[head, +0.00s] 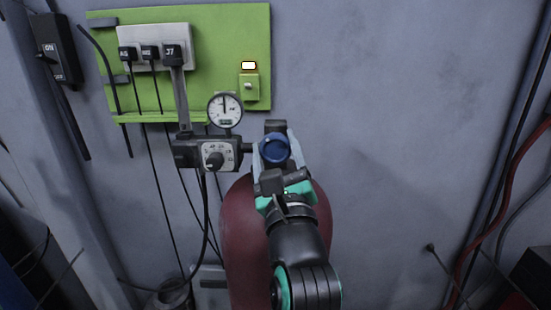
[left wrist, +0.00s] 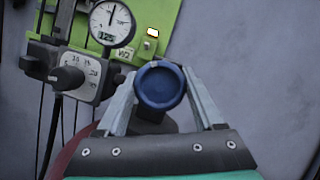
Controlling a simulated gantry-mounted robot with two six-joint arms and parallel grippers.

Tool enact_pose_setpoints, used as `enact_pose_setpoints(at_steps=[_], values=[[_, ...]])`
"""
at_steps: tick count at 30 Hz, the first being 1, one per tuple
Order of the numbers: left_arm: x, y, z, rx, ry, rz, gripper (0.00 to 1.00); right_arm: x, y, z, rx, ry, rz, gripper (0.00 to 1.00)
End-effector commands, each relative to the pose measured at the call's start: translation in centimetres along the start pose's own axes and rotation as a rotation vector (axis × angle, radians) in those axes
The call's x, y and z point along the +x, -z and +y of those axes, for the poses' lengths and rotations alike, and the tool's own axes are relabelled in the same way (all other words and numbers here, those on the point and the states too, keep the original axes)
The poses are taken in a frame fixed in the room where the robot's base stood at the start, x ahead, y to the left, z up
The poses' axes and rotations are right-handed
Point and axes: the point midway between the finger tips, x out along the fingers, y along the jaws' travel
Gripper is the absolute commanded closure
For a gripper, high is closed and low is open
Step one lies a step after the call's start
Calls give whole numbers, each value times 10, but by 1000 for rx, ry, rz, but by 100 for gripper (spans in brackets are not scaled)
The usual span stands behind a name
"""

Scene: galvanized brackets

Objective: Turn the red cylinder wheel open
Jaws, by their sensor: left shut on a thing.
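The dark red cylinder (head: 245,250) stands upright against the wall, partly hidden by my left arm. At its top is a round blue wheel (head: 274,149), which also shows in the left wrist view (left wrist: 160,86). My left gripper (head: 277,158) comes from below, with one finger on each side of the wheel, and is shut on it. The wrist view shows the cylinder (left wrist: 69,152) only in part, behind the fingers. My right gripper is in neither view.
A regulator block with a dial knob (head: 215,160) and a round gauge (head: 225,110) sit just left of the wheel. Behind is a green panel (head: 225,40) with a lit amber lamp (head: 249,66). Black cables hang at left.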

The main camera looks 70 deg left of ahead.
Motion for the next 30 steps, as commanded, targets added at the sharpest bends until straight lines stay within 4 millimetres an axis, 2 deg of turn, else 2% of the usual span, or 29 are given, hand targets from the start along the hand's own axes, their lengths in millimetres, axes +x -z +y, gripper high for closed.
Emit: enact_pose_setpoints(at_steps=[3, 13, 30], values=[[-2, 3, 1, -104, -42, -1, 86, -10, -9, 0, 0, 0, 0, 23], [-1, 2, 1, -393, -162, 0, 86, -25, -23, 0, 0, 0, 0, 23], [0, -1, 0, -892, -371, 0, 86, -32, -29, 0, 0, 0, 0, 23]])
